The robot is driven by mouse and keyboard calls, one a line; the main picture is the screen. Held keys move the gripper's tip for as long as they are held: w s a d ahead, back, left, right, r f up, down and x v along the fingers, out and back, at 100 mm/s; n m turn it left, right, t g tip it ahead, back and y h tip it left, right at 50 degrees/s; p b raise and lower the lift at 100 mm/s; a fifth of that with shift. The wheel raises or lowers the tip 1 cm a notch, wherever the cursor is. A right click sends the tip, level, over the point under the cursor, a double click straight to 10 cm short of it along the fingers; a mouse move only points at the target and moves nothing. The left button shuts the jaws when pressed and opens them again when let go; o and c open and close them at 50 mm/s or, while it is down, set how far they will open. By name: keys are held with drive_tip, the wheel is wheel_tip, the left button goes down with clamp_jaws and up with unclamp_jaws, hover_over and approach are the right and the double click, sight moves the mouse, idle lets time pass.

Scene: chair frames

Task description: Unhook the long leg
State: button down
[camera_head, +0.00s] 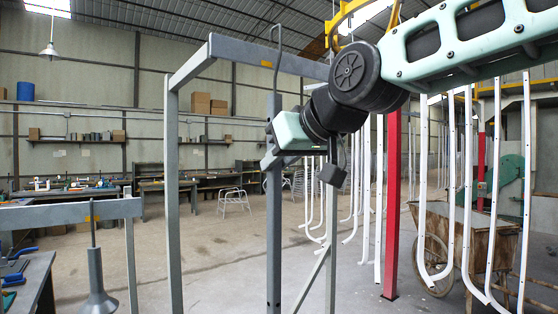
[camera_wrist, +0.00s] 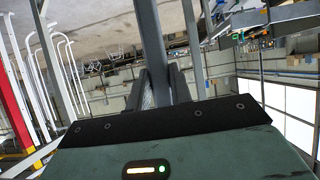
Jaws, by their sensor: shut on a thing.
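The long leg (camera_head: 273,210) is a grey square tube with a thin bent hook (camera_head: 281,45) at its top. It hangs upright at the grey rack's top beam (camera_head: 240,57), near an orange mark. The hook's bend shows above the beam; I cannot tell whether it still touches it. My gripper (camera_head: 271,150) is shut on the upper part of the leg, below the beam. In the wrist view the leg (camera_wrist: 150,35) runs away from between my two fingers (camera_wrist: 162,88). The leg's lower end is near the bottom edge of the head view.
Rack posts (camera_head: 173,190) stand left and right of the leg. A lower grey rack (camera_head: 60,214) at front left holds a hanging grey cone-ended part (camera_head: 97,295). White bent tubes (camera_head: 450,190), a red post (camera_head: 392,200) and a wooden cart (camera_head: 470,240) are at right. Open floor lies behind.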

drive_tip(key=shift+s+d+r+b, duration=0.2)
drive_tip(key=shift+s+d+b, duration=0.4)
drive_tip(key=shift+s, duration=0.25)
drive_tip(key=shift+s+d+r+b, duration=0.2)
drive_tip(key=shift+s+d+b, duration=0.35)
drive_tip(key=shift+s, duration=0.3)
drive_tip(key=shift+s+d+r, duration=0.2)
drive_tip(key=shift+s+d, duration=0.05)
drive_tip(key=shift+s, duration=0.1)
